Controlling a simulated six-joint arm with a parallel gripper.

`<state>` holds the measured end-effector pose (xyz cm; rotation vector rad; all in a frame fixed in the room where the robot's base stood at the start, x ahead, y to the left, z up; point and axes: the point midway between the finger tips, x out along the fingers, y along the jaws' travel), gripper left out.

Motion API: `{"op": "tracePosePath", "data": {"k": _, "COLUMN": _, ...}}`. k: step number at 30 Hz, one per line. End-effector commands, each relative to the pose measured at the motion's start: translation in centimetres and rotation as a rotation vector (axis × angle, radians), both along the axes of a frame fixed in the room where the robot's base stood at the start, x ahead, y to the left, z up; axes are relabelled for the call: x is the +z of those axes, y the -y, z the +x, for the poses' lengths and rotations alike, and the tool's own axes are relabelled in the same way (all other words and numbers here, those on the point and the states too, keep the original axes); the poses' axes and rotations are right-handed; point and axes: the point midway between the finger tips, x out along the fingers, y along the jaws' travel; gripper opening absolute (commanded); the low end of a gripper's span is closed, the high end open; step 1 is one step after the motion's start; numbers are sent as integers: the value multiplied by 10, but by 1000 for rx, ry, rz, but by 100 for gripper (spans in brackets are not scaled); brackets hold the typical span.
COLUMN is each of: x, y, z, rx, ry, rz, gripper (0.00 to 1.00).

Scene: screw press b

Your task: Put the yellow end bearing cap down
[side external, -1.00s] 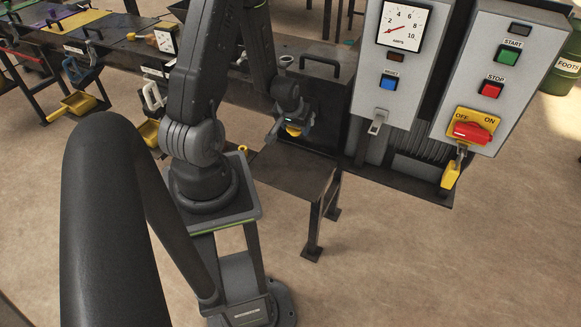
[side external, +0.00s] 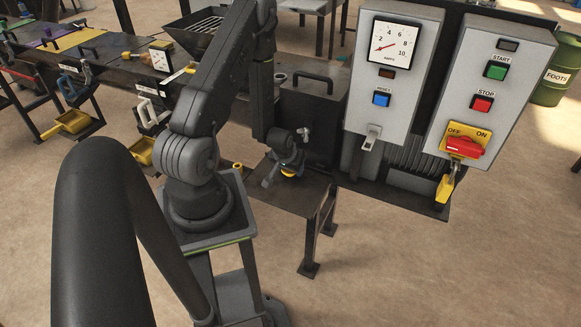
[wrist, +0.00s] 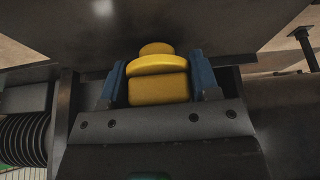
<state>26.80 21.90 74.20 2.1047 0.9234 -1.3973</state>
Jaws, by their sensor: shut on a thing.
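The yellow end bearing cap (wrist: 158,78) is between the two blue-padded fingers of my gripper (wrist: 161,82) in the wrist view. It has a wide flange with a smaller round knob above it. In the side external view the cap (side external: 288,173) is a small yellow spot under my gripper (side external: 286,176), low over the small dark table (side external: 292,197). My gripper is shut on the cap. I cannot tell whether the cap touches the table top, because my wrist hides part of it.
A dark box with a handle (side external: 315,100) stands right behind the small table. Grey control cabinets (side external: 395,65) with buttons and a red switch (side external: 465,147) stand to the right. A long bench (side external: 110,65) with clamps and yellow trays runs at the left. The table's front part is bare.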

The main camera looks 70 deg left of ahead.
Motion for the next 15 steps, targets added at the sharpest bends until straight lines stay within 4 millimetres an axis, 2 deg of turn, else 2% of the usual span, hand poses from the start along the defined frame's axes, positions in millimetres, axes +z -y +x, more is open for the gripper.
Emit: {"op": "tracePosePath", "data": {"k": 15, "x": -9, "y": 0, "z": 0, "rx": 0, "ry": -1, "rz": -1, "gripper": 23}}
